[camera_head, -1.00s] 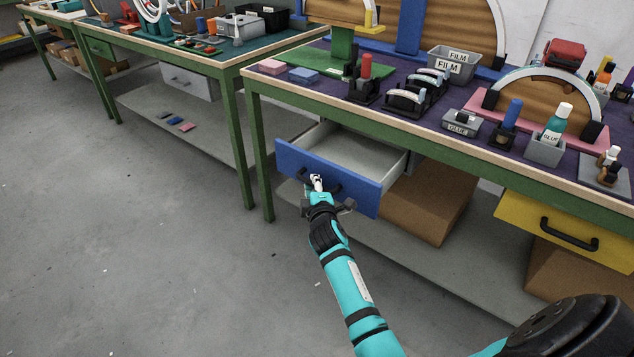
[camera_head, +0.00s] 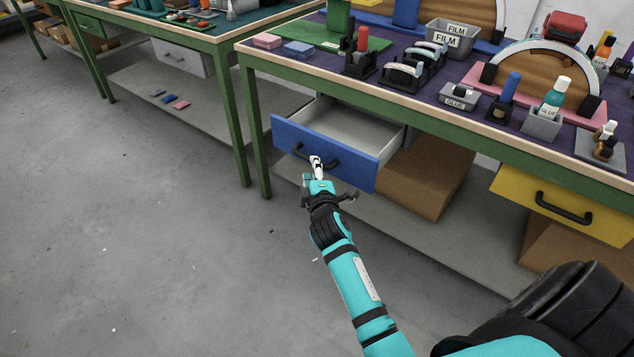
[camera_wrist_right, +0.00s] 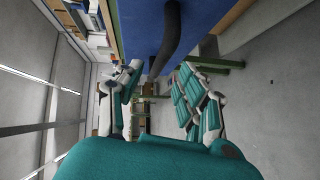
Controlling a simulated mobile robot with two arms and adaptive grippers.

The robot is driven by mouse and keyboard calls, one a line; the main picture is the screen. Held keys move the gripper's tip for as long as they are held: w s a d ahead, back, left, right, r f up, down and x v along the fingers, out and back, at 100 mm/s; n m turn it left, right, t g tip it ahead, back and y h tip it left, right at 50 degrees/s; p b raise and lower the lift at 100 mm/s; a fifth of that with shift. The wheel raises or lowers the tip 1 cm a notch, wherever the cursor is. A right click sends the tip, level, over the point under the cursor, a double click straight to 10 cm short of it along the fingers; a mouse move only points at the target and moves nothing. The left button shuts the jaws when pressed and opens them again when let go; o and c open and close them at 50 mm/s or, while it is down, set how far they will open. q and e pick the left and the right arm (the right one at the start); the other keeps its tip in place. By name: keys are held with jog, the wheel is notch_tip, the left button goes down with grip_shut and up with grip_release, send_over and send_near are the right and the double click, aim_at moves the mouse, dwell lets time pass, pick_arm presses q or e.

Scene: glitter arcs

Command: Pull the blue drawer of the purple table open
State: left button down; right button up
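The blue drawer (camera_head: 290,134) of the purple table (camera_head: 415,97) is pulled out, and its empty grey inside shows. Its dark handle (camera_head: 332,162) is on the front; my right gripper hides part of it. My right gripper (camera_head: 325,176) is just in front of the handle, with its fingers spread. In the right wrist view, the handle (camera_wrist_right: 168,40) runs ahead of the gap between the parted fingers (camera_wrist_right: 160,72), against the blue drawer front (camera_wrist_right: 205,14). I see no grip on it; whether a finger touches it I cannot tell. My left gripper is out of view.
A yellow drawer (camera_head: 525,188) is shut on the right. A cardboard box (camera_head: 425,178) stands on the grey lower shelf beside the blue drawer. Green table legs (camera_head: 253,130) stand left of it. The floor (camera_head: 150,250) in front is clear.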

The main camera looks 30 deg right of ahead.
jog(key=v, duration=0.6)
jog(key=shift+s, duration=0.25)
jog(key=shift+a+r, duration=0.1)
